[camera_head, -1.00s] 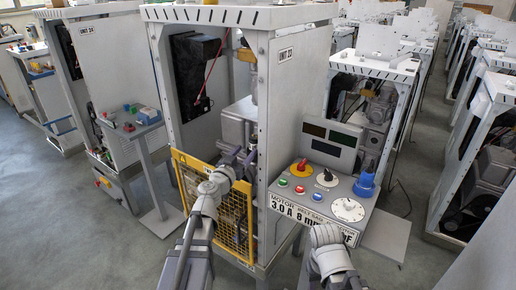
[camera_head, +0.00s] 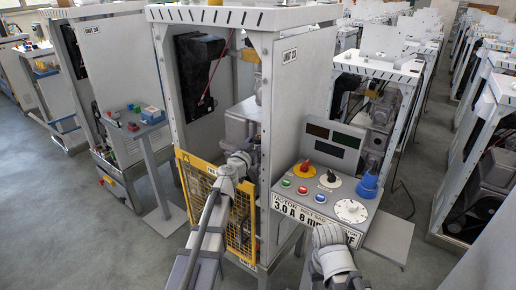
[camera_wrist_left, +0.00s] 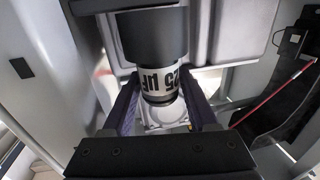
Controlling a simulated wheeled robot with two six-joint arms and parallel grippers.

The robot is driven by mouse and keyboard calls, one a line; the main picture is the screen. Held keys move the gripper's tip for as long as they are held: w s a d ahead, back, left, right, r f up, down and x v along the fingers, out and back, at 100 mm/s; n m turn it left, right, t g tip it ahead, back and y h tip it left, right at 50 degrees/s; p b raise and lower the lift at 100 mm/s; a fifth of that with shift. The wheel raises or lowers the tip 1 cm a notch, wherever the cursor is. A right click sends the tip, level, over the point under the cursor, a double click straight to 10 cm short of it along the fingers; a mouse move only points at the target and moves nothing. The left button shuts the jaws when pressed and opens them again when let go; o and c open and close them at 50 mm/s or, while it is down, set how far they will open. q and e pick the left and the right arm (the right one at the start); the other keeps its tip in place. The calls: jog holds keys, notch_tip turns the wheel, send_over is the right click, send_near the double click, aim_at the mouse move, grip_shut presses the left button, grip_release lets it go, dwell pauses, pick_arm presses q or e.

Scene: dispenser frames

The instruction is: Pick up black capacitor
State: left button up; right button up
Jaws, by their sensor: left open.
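The black capacitor (camera_wrist_left: 160,45) is a black cylinder with a white band of dark lettering near its lower end in the left wrist view. My left gripper (camera_wrist_left: 160,108) is open, with one dark finger on each side of the capacitor's lower end. I cannot tell whether either finger touches it. In the head view my left gripper (camera_head: 240,160) reaches into the open cabinet, above the yellow mesh guard, and the capacitor cannot be made out there. My right arm shows low in the head view; its gripper cannot be made out.
The cabinet (camera_head: 292,130) has metal posts and side panels close around my left arm. A yellow mesh guard (camera_head: 195,185) covers its lower front. A black box (camera_head: 197,75) hangs inside. A control panel (camera_head: 315,205) with knobs and buttons stands to the right.

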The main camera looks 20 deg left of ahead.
aim_at(256, 138)
pick_arm(q)
jog(key=shift+s, duration=0.1)
jog(key=shift+c, duration=0.4)
grip_shut()
jog(key=shift+r, duration=0.1)
jog(key=shift+a+r+p, duration=0.2)
jog(key=shift+r+p, duration=0.25)
jog(key=shift+p, duration=0.05)
notch_tip(256, 138, up, 6)
jog(key=p, duration=0.6)
jog(key=shift+s+a+r+p, duration=0.1)
jog(key=shift+s+r+p, duration=0.05)
jog(key=shift+r+p, duration=0.2)
jog(key=s+a, duration=0.4)
jog(key=a, duration=0.4)
jog(key=s+a, duration=0.4)
jog(key=a, duration=0.5)
jog(key=shift+a+f+b, duration=0.3)
jog(key=shift+f+b, duration=0.05)
